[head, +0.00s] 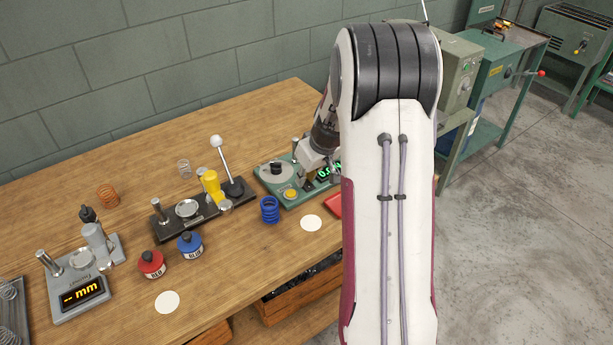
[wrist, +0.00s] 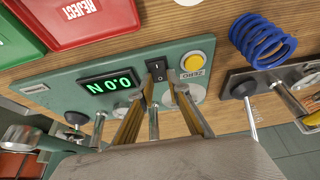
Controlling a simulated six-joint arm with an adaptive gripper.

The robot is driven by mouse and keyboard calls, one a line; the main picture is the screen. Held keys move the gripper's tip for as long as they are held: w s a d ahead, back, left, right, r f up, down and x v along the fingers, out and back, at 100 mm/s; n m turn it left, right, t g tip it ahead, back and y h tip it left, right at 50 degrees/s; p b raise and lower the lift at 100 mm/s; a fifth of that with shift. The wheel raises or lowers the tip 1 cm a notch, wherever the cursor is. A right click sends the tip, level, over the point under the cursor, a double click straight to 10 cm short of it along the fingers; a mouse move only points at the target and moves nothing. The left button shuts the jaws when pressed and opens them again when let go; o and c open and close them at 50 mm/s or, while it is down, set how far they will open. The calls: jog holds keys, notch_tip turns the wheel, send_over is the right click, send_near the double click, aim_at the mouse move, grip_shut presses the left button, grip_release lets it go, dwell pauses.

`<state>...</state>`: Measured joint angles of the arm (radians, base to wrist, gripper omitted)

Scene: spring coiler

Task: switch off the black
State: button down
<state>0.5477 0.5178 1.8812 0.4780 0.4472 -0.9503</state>
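The black rocker switch (wrist: 153,118) with a white mark is on the green force tester (wrist: 60,92), between the lit green display (wrist: 109,86) and the yellow zero button (wrist: 192,63). The display reads 0.0 N, upside down in the wrist view. My gripper (wrist: 165,75) is over the panel with its brown fingers either side of the switch. The fingers are apart, with a narrow gap and nothing held. I cannot tell whether they touch the switch. In the head view my gripper (head: 310,181) is low over the tester (head: 268,184), and my arm hides its right side.
A blue spring (head: 269,209) stands in front of the tester. A black-based lever press (head: 160,230) is to its left. A red reject tray (wrist: 90,22) and a green tray (wrist: 14,50) lie beside the tester. A white disc (head: 311,223) lies on the bench.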

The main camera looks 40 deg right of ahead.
aim_at(306, 184)
jog(key=shift+w+a+g, duration=0.15)
jog(key=shift+w+g, duration=0.1)
jog(key=shift+g, duration=0.15)
jog(key=shift+w+g, duration=0.2)
jog(key=shift+g, duration=0.8)
jog(key=c, duration=2.2)
grip_release()
jog(key=shift+s+r, duration=0.15)
jog(key=shift+r, duration=0.7)
jog(key=shift+s+r, duration=0.2)
jog(key=shift+r, duration=1.25)
jog(key=shift+s+r, duration=0.2)
jog(key=shift+r, duration=1.2)
